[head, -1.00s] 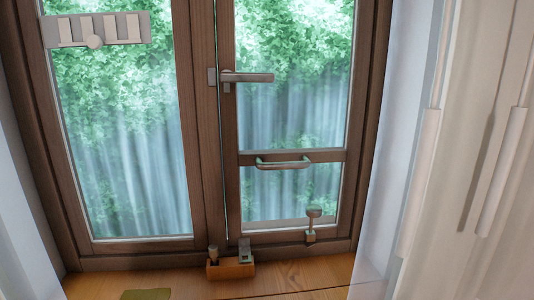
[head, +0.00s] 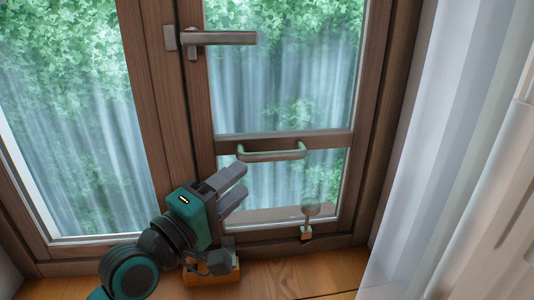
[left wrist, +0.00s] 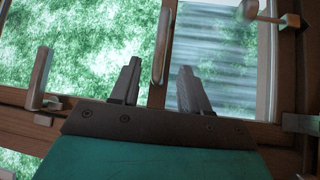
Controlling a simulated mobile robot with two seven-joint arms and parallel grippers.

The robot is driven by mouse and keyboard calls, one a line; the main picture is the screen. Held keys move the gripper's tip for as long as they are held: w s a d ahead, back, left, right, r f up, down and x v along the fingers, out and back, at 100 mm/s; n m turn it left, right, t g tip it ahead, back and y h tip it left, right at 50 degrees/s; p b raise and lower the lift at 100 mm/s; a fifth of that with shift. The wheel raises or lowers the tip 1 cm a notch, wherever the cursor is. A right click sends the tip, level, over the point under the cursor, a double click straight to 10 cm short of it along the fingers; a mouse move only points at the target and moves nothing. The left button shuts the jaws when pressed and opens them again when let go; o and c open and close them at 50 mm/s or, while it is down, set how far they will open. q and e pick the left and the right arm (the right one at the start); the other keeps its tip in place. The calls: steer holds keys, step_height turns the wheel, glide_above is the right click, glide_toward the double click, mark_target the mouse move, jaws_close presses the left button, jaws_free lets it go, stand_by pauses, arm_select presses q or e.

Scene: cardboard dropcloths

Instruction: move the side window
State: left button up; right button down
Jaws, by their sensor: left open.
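The side window is the brown wooden sash (head: 200,120) on the right of the window, and it looks shut. It bears a grey lever handle (head: 228,38), lying level, and a curved metal bar handle (head: 272,154) on its lower crosspiece. My left gripper (head: 240,181) is open and empty, below and left of the bar handle, its fingers pointing up and right. In the left wrist view, the bar handle (left wrist: 162,45) lies beyond and between the two fingertips (left wrist: 160,72), apart from them. The lever handle (left wrist: 41,75) is at the left there. My right gripper is not in view.
A small knobbed catch (head: 309,212) stands at the sash's bottom rail. A wooden block (head: 212,275) on the sill is partly hidden by my left gripper. White curtains (head: 440,160) hang at the right. The sill (head: 310,275) right of the block is clear.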

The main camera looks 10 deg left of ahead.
mark_target(264, 161)
arm_select(q)
steer(key=x, duration=0.9)
steer(key=shift+w+d, duration=0.15)
steer(key=shift+w, duration=0.2)
jaws_close()
